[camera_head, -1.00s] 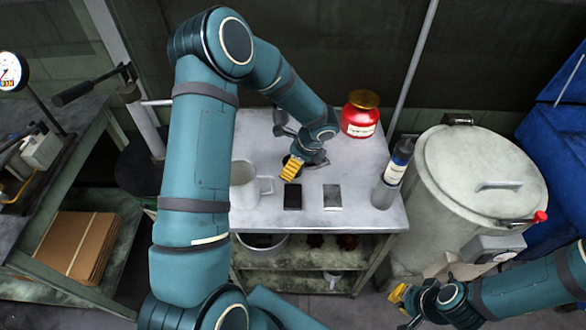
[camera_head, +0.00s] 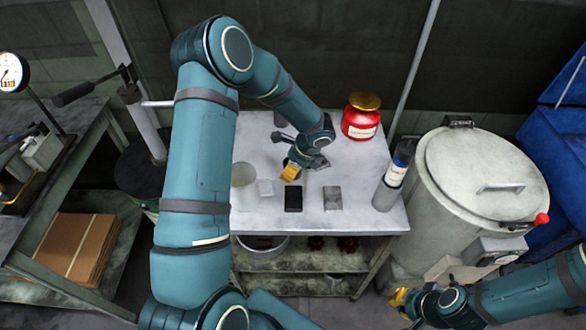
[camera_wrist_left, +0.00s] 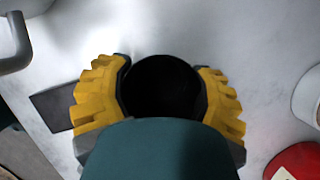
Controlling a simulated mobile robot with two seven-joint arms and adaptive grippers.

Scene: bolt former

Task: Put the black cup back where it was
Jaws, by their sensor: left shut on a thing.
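The black cup (camera_wrist_left: 165,85) sits between the yellow fingers of my left gripper in the left wrist view, which looks down into its dark opening. My left gripper (camera_head: 291,172) is shut on it over the middle of the small table, just behind the black square pad (camera_head: 293,199). The cup is mostly hidden by the gripper in the head view, so I cannot tell whether its base touches the table. The pad also shows at the left in the wrist view (camera_wrist_left: 55,105). My right gripper (camera_head: 398,298) is low at the right, away from the table; its opening is unclear.
A pale mug (camera_head: 243,174) stands left of the gripper. A grey square pad (camera_head: 333,198) lies right of the black one. A red jar (camera_head: 361,116) stands at the back right and a bottle (camera_head: 393,177) at the right edge. The front tabletop strip is clear.

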